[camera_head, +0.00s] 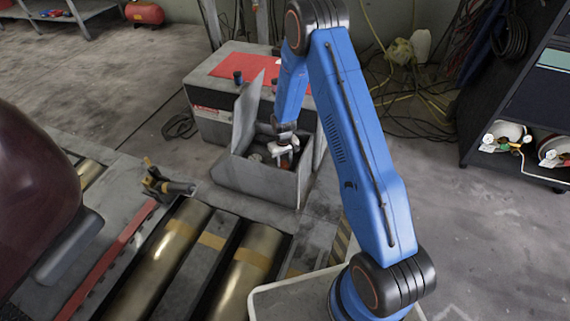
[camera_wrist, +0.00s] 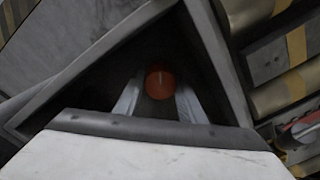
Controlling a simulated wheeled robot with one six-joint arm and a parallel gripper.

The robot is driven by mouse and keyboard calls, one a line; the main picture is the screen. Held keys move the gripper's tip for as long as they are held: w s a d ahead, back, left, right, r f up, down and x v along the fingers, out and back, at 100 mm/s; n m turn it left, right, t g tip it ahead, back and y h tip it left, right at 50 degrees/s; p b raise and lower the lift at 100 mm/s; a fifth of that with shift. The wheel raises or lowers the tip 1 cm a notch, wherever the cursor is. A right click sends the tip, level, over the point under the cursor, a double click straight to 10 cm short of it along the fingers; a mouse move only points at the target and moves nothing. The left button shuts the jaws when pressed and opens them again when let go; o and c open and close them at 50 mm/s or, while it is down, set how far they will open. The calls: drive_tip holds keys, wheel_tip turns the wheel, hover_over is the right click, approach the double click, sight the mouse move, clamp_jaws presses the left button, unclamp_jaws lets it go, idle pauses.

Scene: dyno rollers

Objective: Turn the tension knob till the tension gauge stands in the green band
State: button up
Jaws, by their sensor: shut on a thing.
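The tension knob (camera_wrist: 160,82) is a round orange-red knob with a pale line on its face, pointing roughly up in the wrist view. It sits deep inside an open grey metal box (camera_head: 262,182). My gripper (camera_wrist: 160,97) reaches down into this box, with one pale finger on each side of the knob, shut on it. In the head view my gripper (camera_head: 284,158) is inside the box, with a bit of orange showing beside it. No gauge face or green band can be made out in either view.
The box walls stand close around my gripper, and a raised lid panel (camera_head: 246,112) is beside it. A grey cabinet with a red top (camera_head: 243,68) stands behind. Brass rollers (camera_head: 172,245) lie at the left front, and a dark shelf unit (camera_head: 520,90) stands at right.

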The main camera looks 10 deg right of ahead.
sight(285, 164)
drive_tip(key=shift+s, duration=0.1)
drive_tip(key=o, duration=1)
drive_tip(key=shift+o, duration=0.2)
wheel_tip(285, 164, up, 18)
drive_tip(key=shift+d+f, duration=0.25)
drive_tip(key=shift+d, duration=0.05)
